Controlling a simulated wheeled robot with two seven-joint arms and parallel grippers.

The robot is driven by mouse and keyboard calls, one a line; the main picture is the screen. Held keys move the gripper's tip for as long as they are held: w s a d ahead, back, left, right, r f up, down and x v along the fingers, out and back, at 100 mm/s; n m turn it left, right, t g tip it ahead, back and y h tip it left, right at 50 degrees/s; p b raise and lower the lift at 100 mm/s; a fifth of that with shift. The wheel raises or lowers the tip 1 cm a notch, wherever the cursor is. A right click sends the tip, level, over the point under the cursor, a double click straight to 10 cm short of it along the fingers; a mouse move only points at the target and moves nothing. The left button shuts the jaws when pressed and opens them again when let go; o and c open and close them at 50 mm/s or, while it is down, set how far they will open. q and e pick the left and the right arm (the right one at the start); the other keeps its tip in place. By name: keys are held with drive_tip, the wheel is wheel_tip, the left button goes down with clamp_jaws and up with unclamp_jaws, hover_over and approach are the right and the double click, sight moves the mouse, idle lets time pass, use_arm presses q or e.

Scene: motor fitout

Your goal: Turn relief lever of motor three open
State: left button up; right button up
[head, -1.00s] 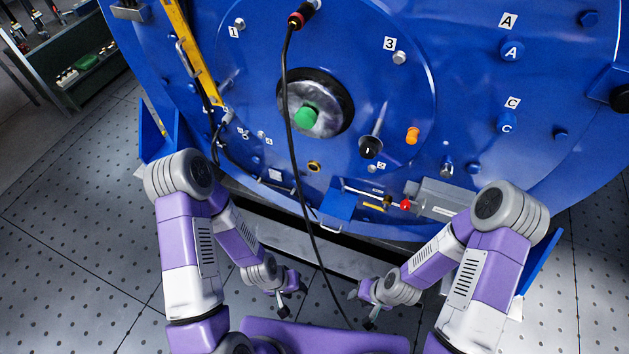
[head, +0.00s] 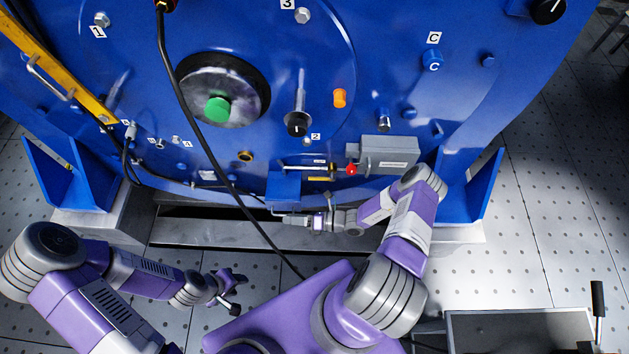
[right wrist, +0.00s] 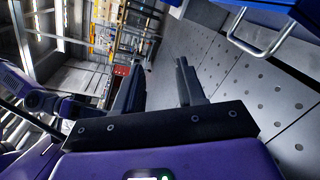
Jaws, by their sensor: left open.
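The blue motor face carries a black-knobbed lever (head: 298,112) on a pale shaft below the label "3" (head: 287,4). A red-knobbed rod (head: 351,169) lies level lower down, beside a grey box (head: 387,154). No readable label shows which is the relief lever. My right gripper (head: 285,219) points left, low in front of the motor, below a blue box (head: 284,187). In the right wrist view its fingers (right wrist: 158,80) are apart with nothing between them. My left gripper (head: 238,292) is open and empty, low over the floor, away from the motor.
A black cable (head: 205,147) hangs across the motor front and down between my arms. The blue box has a metal loop handle, seen in the right wrist view (right wrist: 262,42) near the right gripper. A yellow bar (head: 62,68) stands at left. Floor (head: 560,190) is open at right.

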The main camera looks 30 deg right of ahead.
sight(315, 178)
drive_tip(key=w+d+f+m+t+h, duration=0.25)
drive_tip(key=d+m+t+h, duration=0.8)
drive_tip(key=d, duration=0.55)
drive_tip(key=w, duration=0.2)
drive_tip(key=w+a+r+m+g+y+b, duration=0.1)
drive_tip(key=w, duration=0.2)
drive_tip(key=w+m, duration=0.1)
drive_tip(key=w, duration=0.1)
drive_tip(key=shift+w+a+r+y+b, duration=0.25)
drive_tip(key=shift+w+a+y+b, duration=0.1)
drive_tip(key=shift+w+b, duration=0.05)
clamp_jaws()
